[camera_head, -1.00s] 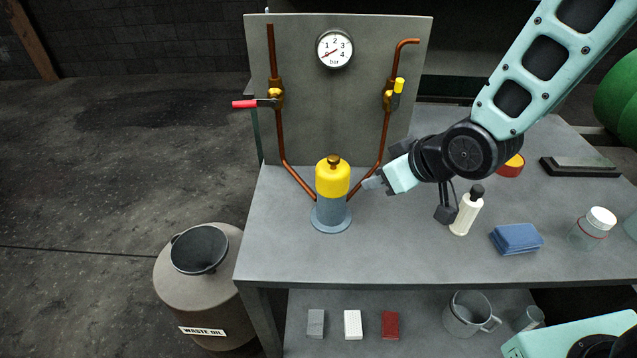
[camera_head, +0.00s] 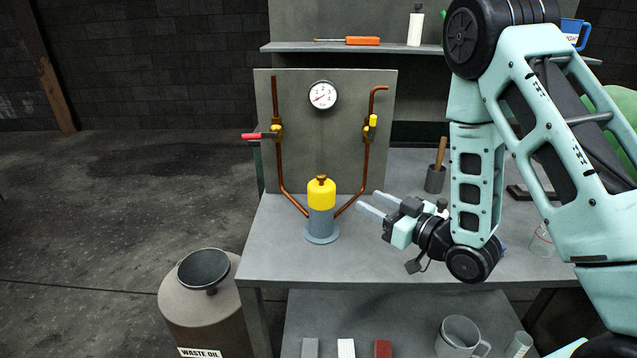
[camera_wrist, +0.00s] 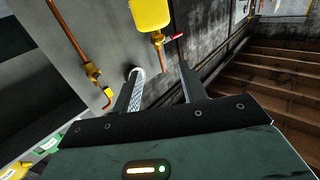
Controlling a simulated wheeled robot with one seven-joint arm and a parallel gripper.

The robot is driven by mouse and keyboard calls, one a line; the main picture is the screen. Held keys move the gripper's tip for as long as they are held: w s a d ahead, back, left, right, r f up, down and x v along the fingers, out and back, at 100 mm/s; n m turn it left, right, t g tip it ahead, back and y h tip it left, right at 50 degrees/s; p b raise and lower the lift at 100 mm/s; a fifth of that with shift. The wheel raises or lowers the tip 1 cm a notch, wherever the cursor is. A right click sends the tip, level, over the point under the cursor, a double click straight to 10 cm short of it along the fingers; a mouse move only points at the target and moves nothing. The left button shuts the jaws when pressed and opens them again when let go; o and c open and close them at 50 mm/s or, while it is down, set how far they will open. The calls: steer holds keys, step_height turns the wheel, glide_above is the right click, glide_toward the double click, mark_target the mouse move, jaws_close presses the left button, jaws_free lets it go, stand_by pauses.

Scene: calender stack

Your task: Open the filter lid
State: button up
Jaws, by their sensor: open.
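The filter (camera_head: 321,222) stands on the bench with a grey lower body and a flanged base. Its yellow lid (camera_head: 321,194) is on, with a brass knob (camera_head: 321,179) on top. My gripper (camera_head: 368,201) is open and empty, right of the filter, its two fingers pointing left towards it. A clear gap separates the fingertips from the filter. In the wrist view the picture is roughly upside down; the yellow lid (camera_wrist: 150,14) shows at the top, beyond the gap between my fingers (camera_wrist: 162,70).
A grey panel behind holds a gauge (camera_head: 322,95), copper pipes, a red-handled valve (camera_head: 262,135) and a yellow-handled valve (camera_head: 372,122). A waste oil drum with a funnel (camera_head: 203,268) stands left of the bench. A cup with a wooden handle (camera_head: 436,178) stands behind my gripper.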

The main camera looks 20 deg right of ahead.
mark_target(325, 177)
steer(key=p+x, duration=0.2)
steer(key=x, duration=1.3)
steer(key=shift+w+a, duration=0.1)
steer(key=shift+w, duration=0.05)
steer(key=shift+w+a, duration=0.25)
steer(key=shift+w, duration=0.3)
jaws_close()
